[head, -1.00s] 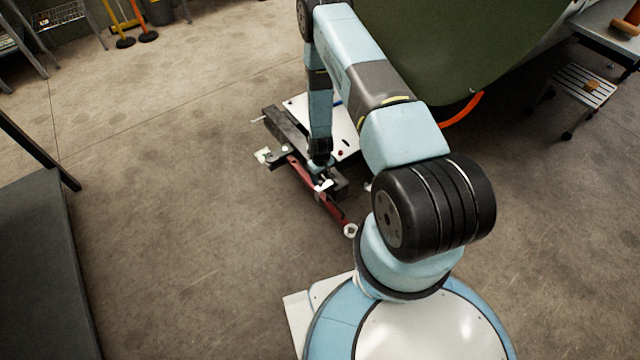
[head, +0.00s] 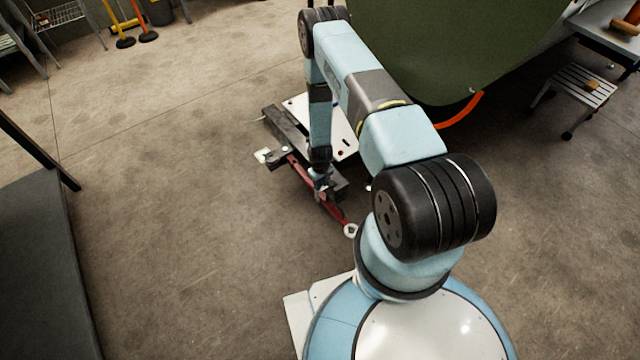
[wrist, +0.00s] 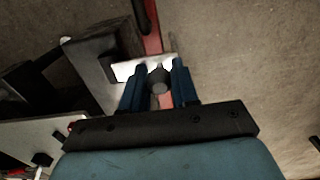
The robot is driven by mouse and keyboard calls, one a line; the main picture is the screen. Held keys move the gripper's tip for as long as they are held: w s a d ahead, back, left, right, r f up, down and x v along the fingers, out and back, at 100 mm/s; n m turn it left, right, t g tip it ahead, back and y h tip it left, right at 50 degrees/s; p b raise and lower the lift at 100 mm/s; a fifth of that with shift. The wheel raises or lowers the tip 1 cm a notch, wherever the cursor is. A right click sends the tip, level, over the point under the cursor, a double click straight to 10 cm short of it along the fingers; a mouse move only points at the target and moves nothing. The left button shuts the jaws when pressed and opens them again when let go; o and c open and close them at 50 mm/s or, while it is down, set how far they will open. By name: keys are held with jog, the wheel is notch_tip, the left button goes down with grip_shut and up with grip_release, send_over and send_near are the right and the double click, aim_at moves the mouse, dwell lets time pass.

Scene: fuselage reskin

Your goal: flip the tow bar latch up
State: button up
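The red tow bar (head: 335,212) lies low near the floor, with a pale ring at its near end. My gripper (head: 322,192) is down over the bar's middle. In the wrist view, the two blue fingers of my gripper (wrist: 158,72) stand apart on either side of a dark grey rounded knob (wrist: 159,79). A pale metal plate (wrist: 128,70) shows beside it, and the red bar (wrist: 152,40) runs behind. The knob appears to belong to the latch. I cannot tell whether the fingers touch it. In the head view my gripper hides the latch.
A dark block (head: 285,128) and a white plate (head: 345,140) lie beside the bar. The green fuselage (head: 440,50) hangs above on the right, with a step stool (head: 580,85) beyond. A dark table (head: 40,270) stands at left. The floor between is clear.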

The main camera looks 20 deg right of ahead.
grip_shut()
jog(key=shift+a, duration=0.2)
jog(key=shift+d, duration=0.15)
